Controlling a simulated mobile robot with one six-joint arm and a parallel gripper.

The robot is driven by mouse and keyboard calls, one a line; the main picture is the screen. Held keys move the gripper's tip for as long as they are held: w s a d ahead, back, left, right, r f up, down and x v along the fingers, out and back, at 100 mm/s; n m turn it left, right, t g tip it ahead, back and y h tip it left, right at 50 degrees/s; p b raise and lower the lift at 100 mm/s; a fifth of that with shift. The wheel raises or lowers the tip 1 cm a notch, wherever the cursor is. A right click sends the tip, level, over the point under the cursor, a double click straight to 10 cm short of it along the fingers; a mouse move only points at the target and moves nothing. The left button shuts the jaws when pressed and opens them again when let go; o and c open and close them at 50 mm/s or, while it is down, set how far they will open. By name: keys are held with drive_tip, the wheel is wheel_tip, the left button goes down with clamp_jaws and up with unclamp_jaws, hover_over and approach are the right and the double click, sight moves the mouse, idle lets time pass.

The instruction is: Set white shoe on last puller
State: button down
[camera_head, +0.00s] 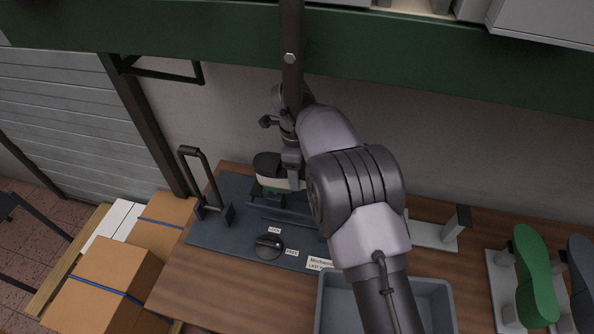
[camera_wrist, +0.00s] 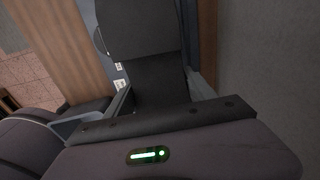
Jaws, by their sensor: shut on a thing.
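The white shoe (camera_head: 272,183) is at my gripper (camera_head: 291,180), over the back part of the last puller. My gripper is shut on the shoe. The last puller (camera_head: 232,212) is a dark blue plate with a black upright lever frame, a round black knob and white labels. Whether the shoe touches the puller, I cannot tell. In the wrist view, my gripper's body fills the bottom and dark shapes hide the contact.
A grey bin (camera_head: 436,296) stands at the table's front, partly behind my arm. A light stand (camera_head: 436,234) is behind it. A green last (camera_head: 534,277) stands at the right beside a dark one (camera_head: 581,284). Cardboard boxes (camera_head: 99,279) are at the left. The wooden table (camera_head: 222,301) is clear at front left.

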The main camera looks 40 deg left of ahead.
idle(0.3)
drive_tip(key=shift+f+b, duration=0.65)
drive_tip(key=shift+f, duration=0.05)
drive_tip(key=shift+f, duration=0.1)
drive_tip(key=shift+f+b, duration=0.4)
idle(0.3)
drive_tip(key=shift+f+b, duration=0.4)
drive_tip(key=shift+f, duration=0.05)
drive_tip(key=shift+c, duration=1.2)
unclamp_jaws()
